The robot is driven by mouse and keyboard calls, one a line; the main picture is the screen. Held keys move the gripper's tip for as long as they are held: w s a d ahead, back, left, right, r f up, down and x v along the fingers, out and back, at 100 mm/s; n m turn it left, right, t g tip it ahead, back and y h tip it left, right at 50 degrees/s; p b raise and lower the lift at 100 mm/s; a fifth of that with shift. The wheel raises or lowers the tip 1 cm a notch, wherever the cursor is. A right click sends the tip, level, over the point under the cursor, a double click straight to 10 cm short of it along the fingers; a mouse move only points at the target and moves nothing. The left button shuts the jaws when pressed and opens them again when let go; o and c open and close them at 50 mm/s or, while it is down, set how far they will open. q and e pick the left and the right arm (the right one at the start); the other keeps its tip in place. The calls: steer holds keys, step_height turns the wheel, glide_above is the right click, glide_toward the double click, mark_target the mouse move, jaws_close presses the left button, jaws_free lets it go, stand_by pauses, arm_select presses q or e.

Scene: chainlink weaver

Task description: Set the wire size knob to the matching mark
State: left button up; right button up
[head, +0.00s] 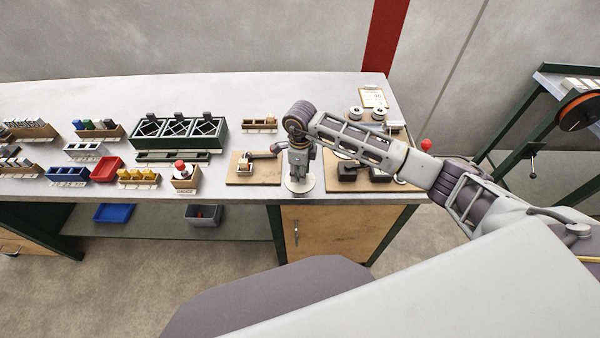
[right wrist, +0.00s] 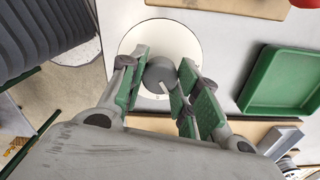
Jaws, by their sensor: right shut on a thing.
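The wire size knob (right wrist: 160,72) is a dark grey round knob with a pale pointer line on its top. It sits on a white round dial (right wrist: 150,38), which also shows near the bench's front edge in the head view (head: 300,190). The pointer line slants toward the lower right in the right wrist view. The dial's marks are too small to read. My right gripper (right wrist: 162,80) points down over the dial, its green-padded fingers shut on the knob from both sides. In the head view my right gripper (head: 299,176) hides the knob. My left gripper is not in view.
A wooden board (head: 240,180) with a small fixture stands left of the dial. Another board (head: 335,185) with dark blocks is on the right. A green tray (right wrist: 246,92) lies close to the dial.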

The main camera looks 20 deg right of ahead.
steer(key=m+b, duration=0.1)
steer(key=m, duration=0.2)
steer(key=shift+m+b, duration=0.5)
steer(key=shift+m, duration=1.1)
steer(key=o, duration=1.1)
steer(key=shift+c, duration=0.2)
steer(key=shift+r, duration=0.15)
step_height(320, 180, up, 12)
steer(key=shift+f, duration=0.2)
